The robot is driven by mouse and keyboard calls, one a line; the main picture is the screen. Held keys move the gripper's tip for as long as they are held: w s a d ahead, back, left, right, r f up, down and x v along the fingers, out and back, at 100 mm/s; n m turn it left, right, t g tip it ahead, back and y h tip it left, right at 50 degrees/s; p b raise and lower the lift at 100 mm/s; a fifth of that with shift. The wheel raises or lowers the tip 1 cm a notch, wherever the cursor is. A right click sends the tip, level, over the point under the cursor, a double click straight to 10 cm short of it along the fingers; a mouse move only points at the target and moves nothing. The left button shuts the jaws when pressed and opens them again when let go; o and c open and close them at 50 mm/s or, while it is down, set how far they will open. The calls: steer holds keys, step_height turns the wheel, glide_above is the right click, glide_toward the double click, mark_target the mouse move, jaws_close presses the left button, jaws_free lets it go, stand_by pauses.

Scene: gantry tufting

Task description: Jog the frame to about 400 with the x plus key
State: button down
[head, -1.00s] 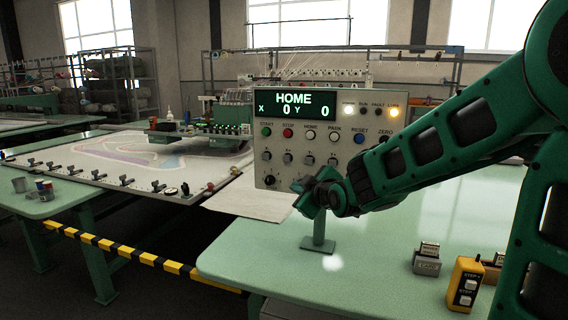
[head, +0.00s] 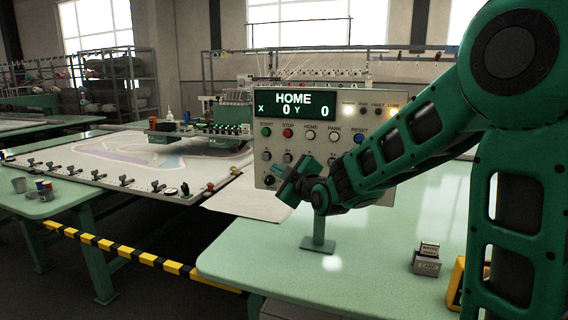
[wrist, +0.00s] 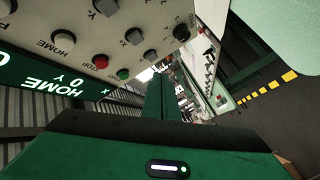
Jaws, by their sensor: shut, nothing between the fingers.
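The control panel (head: 262,142) stands upright on a post on the pale green table. Its display (head: 293,105) reads HOME, X 0, Y 0. Below the coloured buttons is a row of grey keys; the second from the left, apparently the x plus key (head: 287,158), also shows in the wrist view (wrist: 134,36), though its label is too small to read surely. My gripper (head: 283,182) is shut and empty, in front of the panel's lower left part, just below that key. It hides some of the lower panel. The frame (head: 105,158) lies flat on the machine table at left.
A black knob (head: 269,181) sits low on the panel's left. Cups stand at far left.

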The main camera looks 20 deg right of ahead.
mark_target(287, 158)
steer(key=w+d, duration=0.3)
steer(key=w, duration=0.2)
steer(key=shift+d, duration=0.35)
steer(key=shift+w, duration=0.15)
stand_by(1.8)
steer(key=shift+w+d, duration=0.15)
steer(key=shift+d, duration=0.1)
